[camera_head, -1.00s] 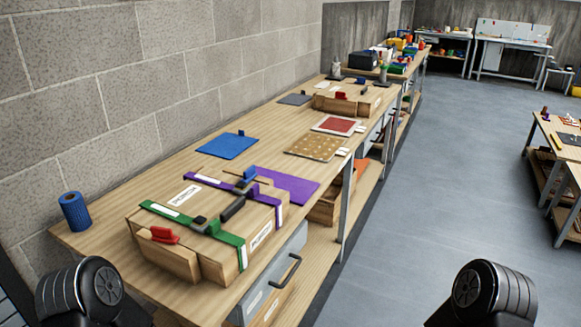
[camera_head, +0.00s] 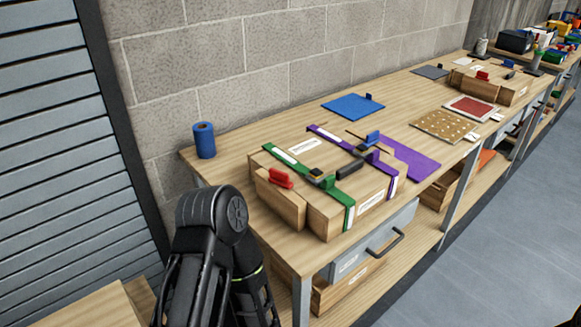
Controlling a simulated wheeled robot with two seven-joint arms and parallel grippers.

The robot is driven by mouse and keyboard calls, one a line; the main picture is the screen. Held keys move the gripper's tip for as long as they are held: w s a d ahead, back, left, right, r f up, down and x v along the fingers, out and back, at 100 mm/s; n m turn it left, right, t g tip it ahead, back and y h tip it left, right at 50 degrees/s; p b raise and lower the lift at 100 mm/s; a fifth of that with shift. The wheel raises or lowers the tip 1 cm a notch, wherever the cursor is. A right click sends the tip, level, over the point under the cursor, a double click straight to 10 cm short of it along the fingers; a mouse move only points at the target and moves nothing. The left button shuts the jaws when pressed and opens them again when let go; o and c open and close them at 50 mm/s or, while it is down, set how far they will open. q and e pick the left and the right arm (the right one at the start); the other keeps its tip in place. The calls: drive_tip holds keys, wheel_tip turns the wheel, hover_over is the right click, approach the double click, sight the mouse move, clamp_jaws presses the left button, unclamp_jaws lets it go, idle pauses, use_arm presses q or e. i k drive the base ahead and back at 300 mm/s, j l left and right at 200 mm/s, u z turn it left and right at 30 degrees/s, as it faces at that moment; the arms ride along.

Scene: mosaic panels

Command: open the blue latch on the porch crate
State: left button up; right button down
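A wooden crate (camera_head: 275,205) stands on the near end of the long workbench. It has a green strap (camera_head: 338,197) and a purple strap (camera_head: 392,181) over it, and white labels whose text is too small to read surely. A small blue latch (camera_head: 372,138) stands up at the purple strap. A red latch (camera_head: 281,177) is at the crate's left end, and a green latch (camera_head: 328,182) is on the green strap. My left arm shows at the lower left, apart from the crate; neither gripper is in view.
The workbench (camera_head: 235,168) carries a blue roll (camera_head: 204,140), a blue mat (camera_head: 353,106), a purple mat (camera_head: 418,166) and a gold dotted panel (camera_head: 439,126). Another wooden crate (camera_head: 500,92) stands farther back. A grey drawer (camera_head: 356,262) is under the bench. A slatted grey shutter (camera_head: 55,150) is at left.

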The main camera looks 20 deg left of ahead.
sight(372, 139)
drive_tip(key=i+l+u, duration=0.3)
drive_tip(key=l, duration=0.3)
drive_tip(key=i+l+u, duration=0.3)
drive_tip(key=l, duration=0.45)
drive_tip(key=i+l+u, duration=0.1)
drive_tip(key=i+l, duration=0.15)
drive_tip(key=l, duration=0.15)
drive_tip(key=i+l+u, duration=0.15)
drive_tip(key=l, duration=0.2)
drive_tip(key=l+u, duration=0.15)
drive_tip(key=l, duration=0.25)
drive_tip(key=i, duration=0.05)
